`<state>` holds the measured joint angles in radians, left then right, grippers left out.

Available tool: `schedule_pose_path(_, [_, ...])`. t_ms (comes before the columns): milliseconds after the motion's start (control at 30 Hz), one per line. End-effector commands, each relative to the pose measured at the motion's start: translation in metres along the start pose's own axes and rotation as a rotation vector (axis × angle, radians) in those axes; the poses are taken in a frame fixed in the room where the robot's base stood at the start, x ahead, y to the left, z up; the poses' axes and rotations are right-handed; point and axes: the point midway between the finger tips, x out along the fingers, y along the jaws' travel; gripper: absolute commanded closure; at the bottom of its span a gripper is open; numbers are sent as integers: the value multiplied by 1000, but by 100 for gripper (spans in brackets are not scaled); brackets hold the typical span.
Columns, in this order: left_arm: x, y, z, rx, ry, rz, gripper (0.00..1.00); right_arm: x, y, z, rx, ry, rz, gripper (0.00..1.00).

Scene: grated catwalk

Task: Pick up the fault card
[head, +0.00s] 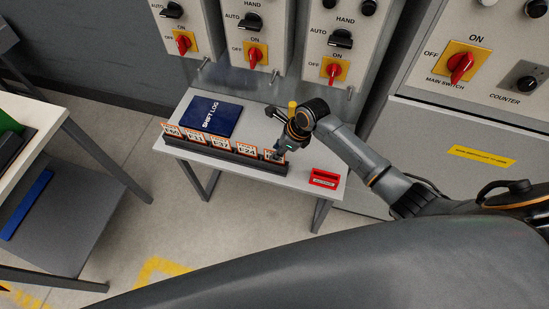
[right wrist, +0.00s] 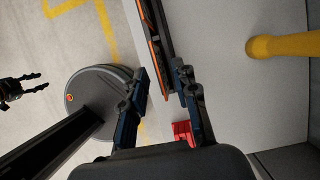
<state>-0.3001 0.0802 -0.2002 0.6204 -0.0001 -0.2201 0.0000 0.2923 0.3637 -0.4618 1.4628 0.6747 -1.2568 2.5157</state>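Several white cards with orange edges, one reading E24 (head: 246,149), stand in a row in a dark rack (head: 215,154) on the small grey table. The rightmost card (head: 274,155) is partly hidden by my right gripper (head: 279,150). In the right wrist view that card shows edge-on as an orange-edged strip (right wrist: 155,45). My right gripper (right wrist: 160,78) is open, with one finger on each side of the strip's end; I cannot tell whether they touch it. My left gripper (right wrist: 38,81) shows small at the left edge of the wrist view, its fingers apart.
A blue shift log (head: 212,116) lies behind the rack. A red block (head: 324,178) sits at the table's right end. A yellow post (head: 292,108) rises behind my right gripper. Switch panels (head: 335,40) stand behind, and a bench (head: 25,145) is at the left.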

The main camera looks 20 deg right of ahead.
Motion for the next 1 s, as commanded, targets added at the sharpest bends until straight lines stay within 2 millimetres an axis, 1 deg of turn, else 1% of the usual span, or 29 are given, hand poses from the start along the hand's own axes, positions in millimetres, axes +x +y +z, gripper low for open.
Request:
schedule_pose_path(33, [-3, 0, 0, 0, 0, 0, 60, 7, 0, 1, 0, 2, 1, 71])
schedule_pose_path(100, [-1, 0, 0, 0, 0, 0, 60, 17, 0, 0, -1, 1, 1, 71])
schedule_pose_path(200, [-2, 0, 0, 0, 0, 0, 60, 25, 0, 0, -1, 0, -1, 71])
schedule_pose_path(433, [-1, 0, 0, 0, 0, 0, 60, 27, 0, 0, -1, 0, -1, 71])
schedule_pose_path(467, [-1, 0, 0, 0, 0, 0, 60, 27, 0, 0, -1, 0, -1, 73])
schedule_pose_path(500, [-1, 0, 0, 0, 0, 0, 60, 27, 0, 0, -1, 0, -1, 81])
schedule_pose_path(600, [-1, 0, 0, 1, 0, 0, 60, 26, 0, 0, -1, 0, -1, 100])
schedule_pose_path(1000, [-1, 0, 0, 0, 0, 0, 60, 25, 0, 1, -1, -1, -1, 100])
